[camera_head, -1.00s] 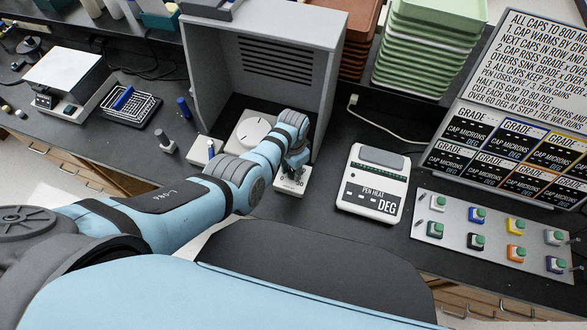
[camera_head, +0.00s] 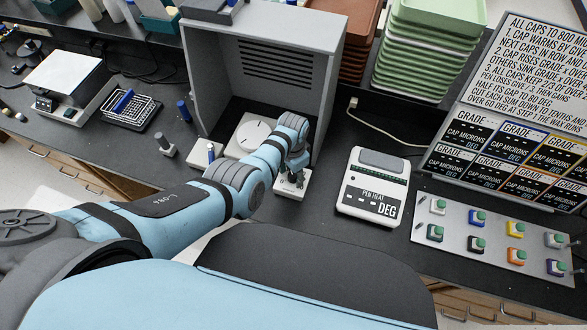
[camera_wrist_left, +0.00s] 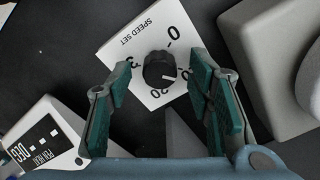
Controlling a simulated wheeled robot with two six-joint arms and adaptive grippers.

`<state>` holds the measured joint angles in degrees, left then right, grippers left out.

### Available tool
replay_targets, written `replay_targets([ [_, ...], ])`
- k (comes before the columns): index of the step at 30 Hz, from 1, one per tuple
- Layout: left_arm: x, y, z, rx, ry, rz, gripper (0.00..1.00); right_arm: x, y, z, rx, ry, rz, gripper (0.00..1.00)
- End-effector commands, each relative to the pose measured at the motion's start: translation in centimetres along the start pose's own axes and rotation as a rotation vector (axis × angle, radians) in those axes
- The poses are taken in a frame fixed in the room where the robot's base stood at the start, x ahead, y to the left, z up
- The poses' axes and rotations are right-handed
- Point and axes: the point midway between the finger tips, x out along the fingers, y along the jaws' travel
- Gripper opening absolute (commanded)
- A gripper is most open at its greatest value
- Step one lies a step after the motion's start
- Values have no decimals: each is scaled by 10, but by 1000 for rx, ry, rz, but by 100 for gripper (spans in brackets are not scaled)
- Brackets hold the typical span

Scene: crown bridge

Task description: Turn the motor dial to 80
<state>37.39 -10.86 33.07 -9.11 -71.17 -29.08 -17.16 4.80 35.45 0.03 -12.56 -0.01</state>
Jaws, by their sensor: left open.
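The motor dial is a small white box marked SPEED SET with a round black knob (camera_wrist_left: 160,68) and printed numbers, some hidden. A pale pointer line on the knob points toward the 20 mark in the left wrist view. My left gripper (camera_head: 292,176) is above this box, pointing down. In the left wrist view its teal fingers (camera_wrist_left: 161,90) are open, one on either side of the knob, with visible gaps. My right gripper is out of view.
A grey hood (camera_head: 265,60) with a round white plate (camera_head: 255,131) stands behind the gripper. The PEN HEAT box (camera_head: 373,185) is to the right, then a panel of coloured switches (camera_head: 490,236). Small posts (camera_head: 164,144) stand to the left. Bare bench lies between the boxes.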

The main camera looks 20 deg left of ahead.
Motion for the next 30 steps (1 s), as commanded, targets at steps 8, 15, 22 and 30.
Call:
replay_targets([
  [8, -40, 0, -2, -1, 7, -3, 47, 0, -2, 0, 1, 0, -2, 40],
  [15, -103, 0, -1, -1, 4, -1, 47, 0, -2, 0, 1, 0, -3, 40],
  [22, -119, 0, 0, 0, -1, 0, 47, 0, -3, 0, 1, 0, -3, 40],
  [30, -119, 0, 0, 0, 0, 0, 47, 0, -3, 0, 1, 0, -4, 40],
])
